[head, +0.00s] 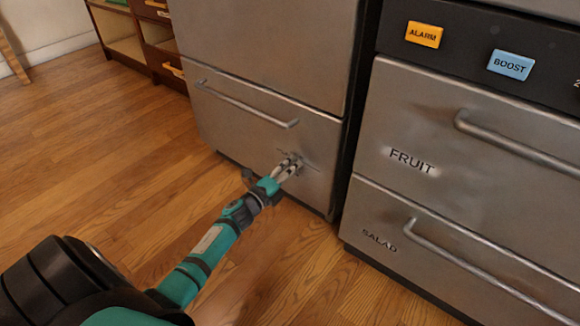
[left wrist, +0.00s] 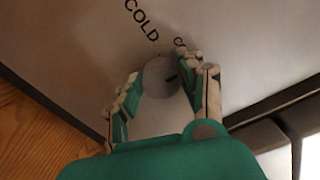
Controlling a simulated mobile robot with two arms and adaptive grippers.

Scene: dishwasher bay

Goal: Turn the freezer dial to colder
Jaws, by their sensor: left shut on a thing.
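The freezer dial (left wrist: 158,78) is a round grey knob on a steel front, with a short dark mark on its right side in the left wrist view. The word COLD (left wrist: 142,20) is printed above it, and a second label near the right finger is mostly hidden. My left gripper (head: 291,165) reaches the lower steel drawer front (head: 225,125) in the head view. In the left wrist view my left gripper (left wrist: 158,70) has its fingers on either side of the dial, shut on it. In the head view the dial is largely hidden by the fingers. My right gripper is not in view.
A bar handle (head: 245,103) runs above my gripper on the same drawer front. To the right are the FRUIT drawer (head: 450,140) and SALAD drawer (head: 390,220), below the ALARM button (head: 424,34) and BOOST button (head: 510,65). The wooden floor (head: 100,150) at left is clear.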

